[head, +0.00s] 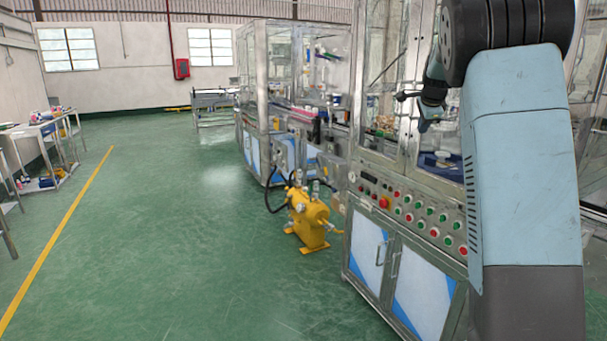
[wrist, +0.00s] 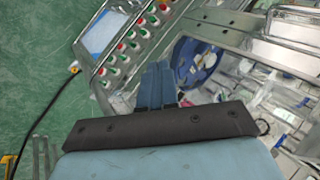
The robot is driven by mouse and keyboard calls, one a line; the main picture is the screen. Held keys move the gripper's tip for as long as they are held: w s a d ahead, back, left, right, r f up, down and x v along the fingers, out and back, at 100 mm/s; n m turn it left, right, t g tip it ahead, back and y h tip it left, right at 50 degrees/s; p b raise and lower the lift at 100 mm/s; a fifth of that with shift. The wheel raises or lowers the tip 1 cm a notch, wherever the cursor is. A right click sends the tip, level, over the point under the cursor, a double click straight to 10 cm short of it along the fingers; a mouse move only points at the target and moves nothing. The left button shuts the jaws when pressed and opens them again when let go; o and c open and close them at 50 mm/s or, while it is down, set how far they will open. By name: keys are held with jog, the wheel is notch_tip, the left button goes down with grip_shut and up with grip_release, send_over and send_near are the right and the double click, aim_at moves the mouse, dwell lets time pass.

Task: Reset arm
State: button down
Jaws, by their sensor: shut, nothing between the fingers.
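My arm fills the right side of the head view, raised and bent in front of the crimping machine (head: 400,195). My gripper (head: 425,122) hangs beside the arm's dark joint, in front of the machine's upper opening. In the wrist view my gripper's blue fingers (wrist: 158,84) lie close together, shut and empty. They show near the machine's button panel (wrist: 132,45) and a blue round part (wrist: 197,62) inside the machine. I cannot tell how far the fingertips are from either. Part of the machine is hidden behind my arm.
A yellow pump (head: 309,220) with black hoses stands on the floor left of the machine. Another glazed machine (head: 262,75) stands behind. Shelving with small items (head: 45,145) is at the left. The green floor (head: 180,240) between is clear.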

jog(key=s+a+n+y, duration=0.1)
jog(key=s+a+n, duration=0.2)
jog(key=s, duration=0.7)
jog(key=s+a+r+n+y, duration=0.1)
jog(key=s+a+n, duration=0.25)
jog(key=s, duration=0.55)
jog(key=s+a+n, duration=0.2)
jog(key=s+n, duration=0.2)
jog(key=s, duration=0.6)
jog(key=s+a+f+n, duration=0.2)
jog(key=s+f, duration=0.1)
jog(key=s, duration=0.4)
jog(key=s+a+f+n+g, duration=0.1)
jog(key=s+a+f+n, duration=0.1)
jog(key=s, duration=0.5)
jog(key=s+a+f+n, duration=0.2)
jog(key=s+f+n, duration=0.1)
jog(key=s, duration=0.4)
jog(key=shift+s+f+n+g, duration=0.2)
jog(key=shift+f+n+g, duration=0.1)
jog(key=shift+n, duration=0.15)
